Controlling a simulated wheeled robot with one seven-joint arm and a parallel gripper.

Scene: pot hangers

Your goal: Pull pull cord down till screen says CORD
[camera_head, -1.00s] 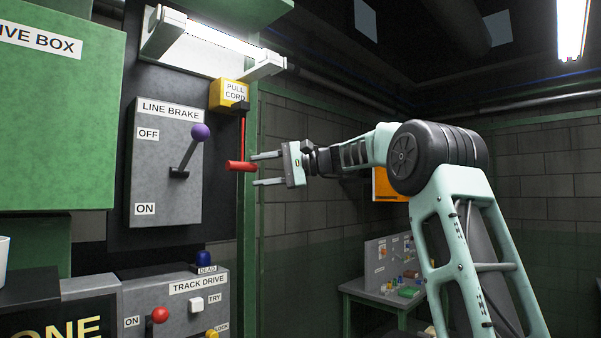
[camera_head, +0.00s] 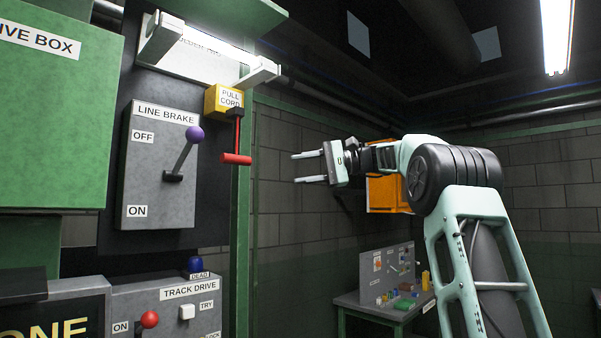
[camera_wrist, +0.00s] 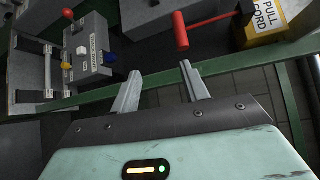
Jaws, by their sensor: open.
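The pull cord's red handle (camera_head: 236,159) hangs on a red cord below the yellow PULL CORD box (camera_head: 224,99), beside a green post. My gripper (camera_head: 293,168) is open and empty, to the right of the handle and apart from it, its fingers pointing left. In the wrist view the red handle (camera_wrist: 180,31) lies beyond the open fingertips of my gripper (camera_wrist: 160,70), and the yellow box (camera_wrist: 268,20) is at the upper right. A dark screen (camera_head: 50,318) at the lower left is cut off by the frame; only the letters "ONE" show.
The LINE BRAKE panel (camera_head: 138,170) with a purple-knobbed lever (camera_head: 194,134) is left of the cord. The TRACK DRIVE panel (camera_head: 165,315) is below it. The green post (camera_head: 242,220) stands close behind the handle. A workbench (camera_head: 370,308) is at the back right. Space around my gripper is clear.

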